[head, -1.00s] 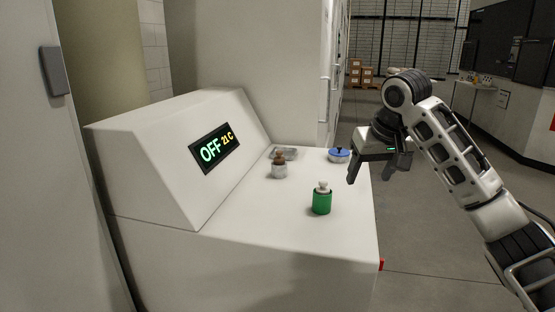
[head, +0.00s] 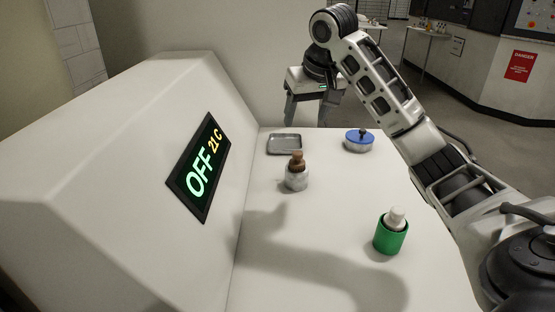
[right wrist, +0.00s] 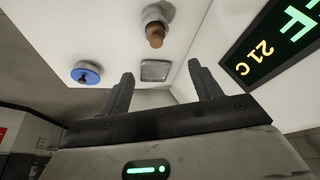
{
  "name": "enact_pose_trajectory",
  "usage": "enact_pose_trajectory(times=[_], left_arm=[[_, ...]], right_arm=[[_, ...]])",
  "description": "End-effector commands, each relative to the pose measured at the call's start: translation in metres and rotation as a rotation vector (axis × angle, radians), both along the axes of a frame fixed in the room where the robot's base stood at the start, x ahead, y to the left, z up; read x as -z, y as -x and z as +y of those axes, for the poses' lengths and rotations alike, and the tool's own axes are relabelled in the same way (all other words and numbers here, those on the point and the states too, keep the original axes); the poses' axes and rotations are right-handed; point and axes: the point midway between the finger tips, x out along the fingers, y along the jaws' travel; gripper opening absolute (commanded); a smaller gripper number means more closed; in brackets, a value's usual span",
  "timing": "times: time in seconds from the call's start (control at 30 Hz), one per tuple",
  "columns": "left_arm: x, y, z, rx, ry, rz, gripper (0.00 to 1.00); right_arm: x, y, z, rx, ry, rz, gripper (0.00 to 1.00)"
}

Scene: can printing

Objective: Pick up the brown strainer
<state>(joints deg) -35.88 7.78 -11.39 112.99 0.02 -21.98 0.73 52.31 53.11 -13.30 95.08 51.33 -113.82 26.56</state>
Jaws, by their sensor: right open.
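The brown strainer (head: 297,161) sits upright on top of a small pale grey container (head: 297,180) on the white counter. In the right wrist view the brown strainer (right wrist: 155,36) shows at the top, beyond the fingers. My right gripper (head: 312,112) is open and empty, above the far end of the counter, behind and higher than the strainer and apart from it. In the right wrist view its two fingers (right wrist: 160,90) stand wide apart with nothing between them. My left gripper is in no view.
A grey metal tray (head: 284,144) lies behind the strainer. A blue-lidded dish (head: 359,141) stands to the right and a green container with a white top (head: 391,232) nearer. A slanted panel reading OFF 21 C (head: 200,167) rises on the left. The counter's middle is clear.

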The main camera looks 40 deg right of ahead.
Motion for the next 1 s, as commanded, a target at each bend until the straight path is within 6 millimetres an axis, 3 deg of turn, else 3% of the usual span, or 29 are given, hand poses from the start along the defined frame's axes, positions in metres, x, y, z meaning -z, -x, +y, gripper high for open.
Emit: enact_pose_trajectory(times=[0.2, 0.4, 0.67, 1.0], left_arm=[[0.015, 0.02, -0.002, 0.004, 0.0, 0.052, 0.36], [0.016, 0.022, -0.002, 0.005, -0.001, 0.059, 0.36], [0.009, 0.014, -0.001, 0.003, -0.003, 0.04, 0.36], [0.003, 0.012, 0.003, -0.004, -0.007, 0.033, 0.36]], right_arm=[[0.045, -0.015, -0.006, 0.002, 0.0, 0.008, 0.63], [0.078, -0.029, -0.01, 0.001, -0.001, 0.005, 0.63], [0.096, -0.036, -0.013, 0.0, 0.0, 0.004, 0.63], [0.137, -0.049, -0.02, 0.001, 0.0, 0.003, 0.63]])
